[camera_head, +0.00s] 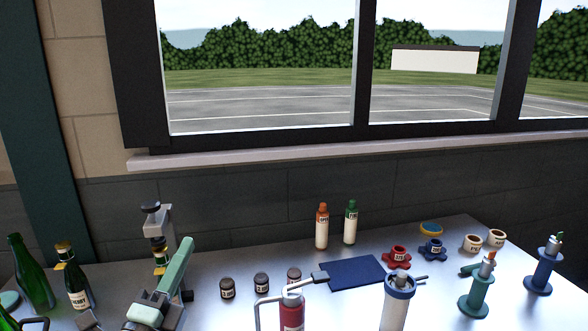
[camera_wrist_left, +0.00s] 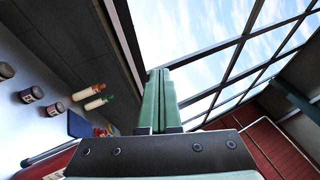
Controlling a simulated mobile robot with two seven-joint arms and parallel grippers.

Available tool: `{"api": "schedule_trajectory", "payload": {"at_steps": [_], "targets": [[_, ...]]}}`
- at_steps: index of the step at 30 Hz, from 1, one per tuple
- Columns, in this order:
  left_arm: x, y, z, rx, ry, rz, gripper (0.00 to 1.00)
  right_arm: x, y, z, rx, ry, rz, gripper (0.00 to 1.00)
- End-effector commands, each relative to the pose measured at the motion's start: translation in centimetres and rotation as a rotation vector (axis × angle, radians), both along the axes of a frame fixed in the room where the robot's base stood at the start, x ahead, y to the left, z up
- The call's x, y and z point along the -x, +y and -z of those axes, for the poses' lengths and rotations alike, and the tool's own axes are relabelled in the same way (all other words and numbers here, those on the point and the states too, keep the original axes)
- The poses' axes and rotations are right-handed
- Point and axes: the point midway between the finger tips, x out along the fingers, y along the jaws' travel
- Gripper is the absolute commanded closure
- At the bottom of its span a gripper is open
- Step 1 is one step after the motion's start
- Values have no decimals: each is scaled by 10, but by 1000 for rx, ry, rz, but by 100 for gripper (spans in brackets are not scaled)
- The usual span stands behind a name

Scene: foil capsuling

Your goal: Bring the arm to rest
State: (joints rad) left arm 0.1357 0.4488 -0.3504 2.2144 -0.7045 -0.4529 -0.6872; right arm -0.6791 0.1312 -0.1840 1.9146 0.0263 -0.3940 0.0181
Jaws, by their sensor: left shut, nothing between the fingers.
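My left gripper (camera_head: 186,243) has light green fingers. It points up and forward over the left part of the bench, shut and empty. In the left wrist view its fingers (camera_wrist_left: 160,75) are pressed together with only wall and window beyond. It is close in front of a grey press-like stand (camera_head: 158,218) and partly covers it. A gold-necked bottle part (camera_head: 160,255) shows at that stand, its lower part hidden. I do not see my right gripper.
To the left stand a green bottle (camera_head: 31,275) and a labelled dark bottle (camera_head: 76,283). The window wall is behind.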

Motion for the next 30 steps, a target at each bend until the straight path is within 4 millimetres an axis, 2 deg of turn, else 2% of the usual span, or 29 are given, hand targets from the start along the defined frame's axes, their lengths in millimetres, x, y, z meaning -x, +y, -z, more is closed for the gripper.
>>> {"api": "schedule_trajectory", "payload": {"at_steps": [1,4,6,9,12,15,18,25,30], "targets": [[4,15,35,167,143,-35,100,0,0,0,0,1,0,50],[22,41,106,480,413,-131,100,0,0,0,0,1,0,50],[43,51,154,674,586,-208,100,0,0,0,0,1,0,50],[84,58,213,908,805,-332,100,0,0,0,0,1,0,50],[124,57,255,1079,973,-446,100,0,0,0,0,1,0,50],[161,53,283,1203,1101,-548,100,0,0,0,0,1,0,50],[195,48,303,1299,1207,-643,100,1,0,0,0,1,0,50],[269,34,330,1470,1416,-856,100,1,0,0,0,2,0,50],[251,28,350,1491,1380,-775,100,1,0,1,0,2,0,50]]}}
